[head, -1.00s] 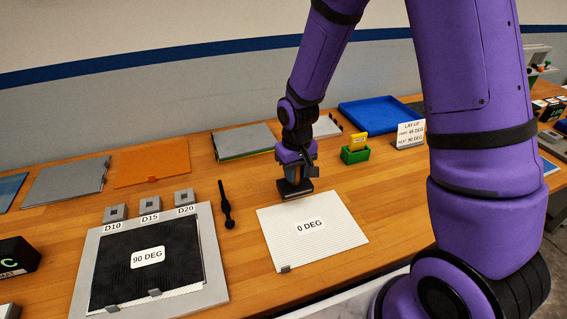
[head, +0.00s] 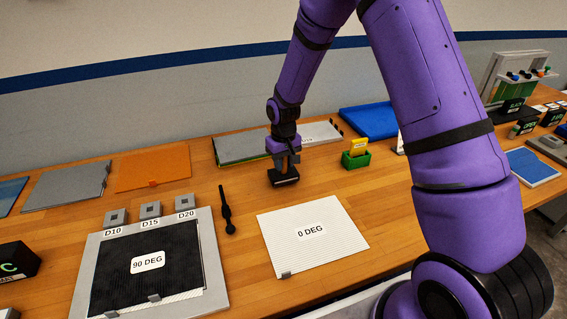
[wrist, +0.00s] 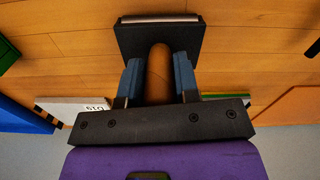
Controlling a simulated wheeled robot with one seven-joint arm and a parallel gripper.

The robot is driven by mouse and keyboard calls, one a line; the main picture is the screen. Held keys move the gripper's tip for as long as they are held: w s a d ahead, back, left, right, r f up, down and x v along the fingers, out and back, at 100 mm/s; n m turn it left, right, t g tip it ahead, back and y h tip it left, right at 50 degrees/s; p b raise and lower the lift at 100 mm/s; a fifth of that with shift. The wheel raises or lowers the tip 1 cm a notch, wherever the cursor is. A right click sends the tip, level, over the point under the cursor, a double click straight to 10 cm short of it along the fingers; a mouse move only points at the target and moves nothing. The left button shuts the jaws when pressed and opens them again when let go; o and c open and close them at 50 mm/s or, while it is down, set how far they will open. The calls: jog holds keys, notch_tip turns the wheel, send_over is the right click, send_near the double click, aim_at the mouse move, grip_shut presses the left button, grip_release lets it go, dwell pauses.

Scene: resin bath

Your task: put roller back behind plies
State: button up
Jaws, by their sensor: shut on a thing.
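The roller has a brown handle (wrist: 159,75) and a wide black head (wrist: 160,33) with a pale strip along its edge. My gripper (head: 284,160) is shut on the handle, between its two blue-grey fingers (wrist: 158,80). The black head (head: 284,178) is down at or just above the wooden table; I cannot tell if it touches. It is behind the white ply marked 0 DEG (head: 335,246), with bare wood between them. The black ply marked 90 DEG (head: 178,256) lies on a grey plate (head: 214,270) at front left.
Behind my gripper lie a grey-and-green stack (head: 235,150) and a pale plate (head: 318,133). A green box (head: 357,160) with a yellow card stands to the right. A black tool (head: 227,208) lies to the left, near an orange sheet (head: 152,168). A blue tray (head: 368,122) is farther back.

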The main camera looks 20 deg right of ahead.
jog(key=shift+f, duration=0.35)
jog(key=o, duration=0.9)
jog(key=shift+r, duration=0.1)
notch_tip(320, 180, up, 13)
jog(key=shift+s+f, duration=0.1)
jog(key=shift+f, duration=0.1)
jog(key=s+d+r+m+t, duration=0.1)
jog(key=s+d+r+t, duration=0.15)
jog(key=s+r, duration=0.85)
jog(key=s+d+r+t, duration=0.1)
jog(key=s+d+r, duration=0.2)
jog(key=s+r, duration=0.8)
jog(key=s+d+r+t, duration=0.1)
jog(key=s, duration=1.1)
jog(key=shift+d+m+t, duration=0.2)
jog(key=shift+m+t, duration=0.15)
jog(key=shift+m, duration=0.05)
jog(key=shift+w, duration=0.1)
